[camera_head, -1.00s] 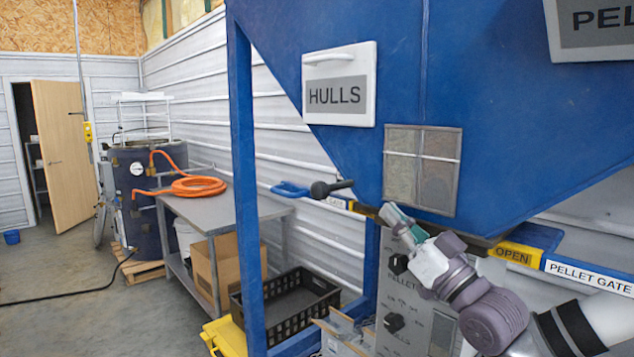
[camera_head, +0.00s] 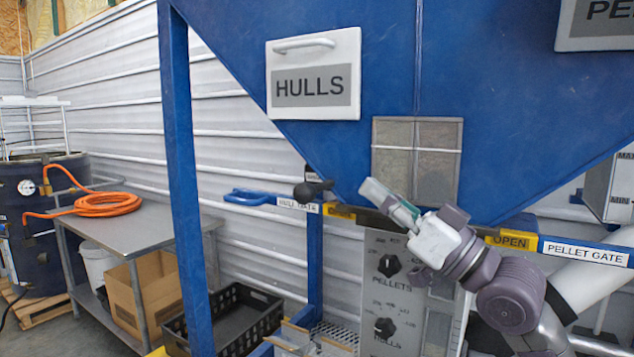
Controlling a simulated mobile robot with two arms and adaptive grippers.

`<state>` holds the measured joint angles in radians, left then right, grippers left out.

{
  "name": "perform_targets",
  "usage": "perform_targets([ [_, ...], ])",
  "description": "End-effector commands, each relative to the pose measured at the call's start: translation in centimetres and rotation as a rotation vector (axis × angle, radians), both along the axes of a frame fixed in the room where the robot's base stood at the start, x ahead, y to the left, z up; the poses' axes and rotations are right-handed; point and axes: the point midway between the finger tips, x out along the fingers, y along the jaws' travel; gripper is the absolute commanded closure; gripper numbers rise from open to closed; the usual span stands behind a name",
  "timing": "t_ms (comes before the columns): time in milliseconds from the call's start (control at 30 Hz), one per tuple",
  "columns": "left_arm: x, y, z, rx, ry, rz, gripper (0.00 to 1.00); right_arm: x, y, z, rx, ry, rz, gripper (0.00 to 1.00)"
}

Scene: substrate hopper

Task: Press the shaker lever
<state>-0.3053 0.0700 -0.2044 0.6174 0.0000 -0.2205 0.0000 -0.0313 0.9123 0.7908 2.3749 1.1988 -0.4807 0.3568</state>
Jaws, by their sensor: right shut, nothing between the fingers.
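A black ball-ended lever (camera_head: 313,188), which looks like the shaker lever, sticks out at the lower left edge of the blue hopper (camera_head: 480,80). Its label is too small to read. My right gripper (camera_head: 374,192) is shut and empty. My left gripper is not in view.
A blue hull gate handle (camera_head: 250,198) lies left of the lever. The pellet gate bar (camera_head: 585,251) runs behind my right arm. A control panel (camera_head: 388,300) with knobs stands below. A blue frame post (camera_head: 182,170) and a metal table (camera_head: 135,218) are on the left.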

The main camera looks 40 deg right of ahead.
Motion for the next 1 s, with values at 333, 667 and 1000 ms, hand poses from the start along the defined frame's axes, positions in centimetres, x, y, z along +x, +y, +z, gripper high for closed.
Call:
perform_targets([
  [333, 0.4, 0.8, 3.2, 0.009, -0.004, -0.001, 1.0, 2.7, 0.8, 2.3, 0.003, -0.002, 0.002, 1.0],
  [667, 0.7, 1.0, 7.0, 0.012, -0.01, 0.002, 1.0, 7.2, 2.3, 4.8, 0.004, -0.003, 0.0, 1.0],
  [1000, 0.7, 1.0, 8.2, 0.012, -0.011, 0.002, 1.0, 8.7, 3.3, 2.0, 0.002, 0.004, 0.001, 1.0],
])
